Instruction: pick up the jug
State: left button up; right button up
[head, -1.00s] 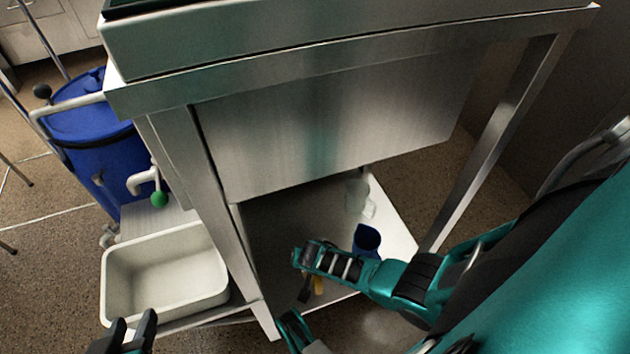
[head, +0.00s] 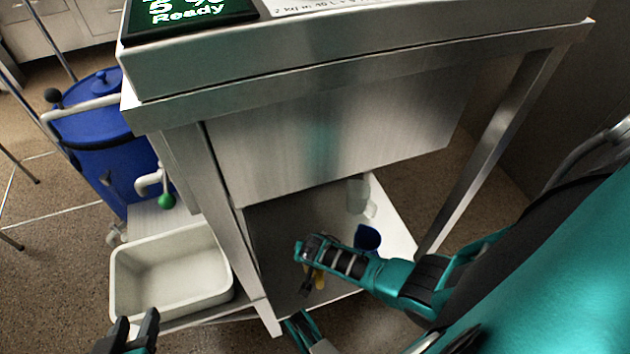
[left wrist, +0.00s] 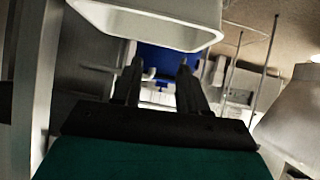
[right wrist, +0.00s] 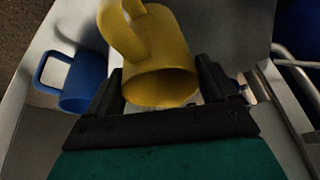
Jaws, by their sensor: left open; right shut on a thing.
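A yellow jug (right wrist: 165,45) with a looped handle fills the upper middle of the right wrist view, its round mouth facing my gripper. My right gripper (right wrist: 163,80) is shut on it, one dark finger on each side. In the head view the right gripper (head: 309,285) is low under the steel table, and only a small yellow part of the jug (head: 319,279) shows past it. A blue jug (head: 367,238) stands on the shelf beside my right arm; it also shows in the right wrist view (right wrist: 82,82). My left gripper (head: 136,332) is open and empty near the white basin.
The white basin (head: 170,272) stands left of a table leg. A clear container (head: 358,194) stands farther back on the lower shelf (head: 290,225). A blue drum (head: 105,150) is at the left. The steel table (head: 350,60) overhangs the shelf, with legs on both sides.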

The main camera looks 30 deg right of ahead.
pick_arm(q)
notch_tip(320, 180, up, 8)
jog(key=a+p, duration=0.1)
jog(key=p, duration=0.8)
jog(key=shift+s+a+f+y, duration=0.15)
jog(key=shift+s+y, duration=0.15)
jog(key=shift+s, duration=0.05)
pick_arm(e)
notch_tip(320, 180, up, 17)
jog(key=shift+f, duration=0.15)
jog(key=shift+s, duration=0.1)
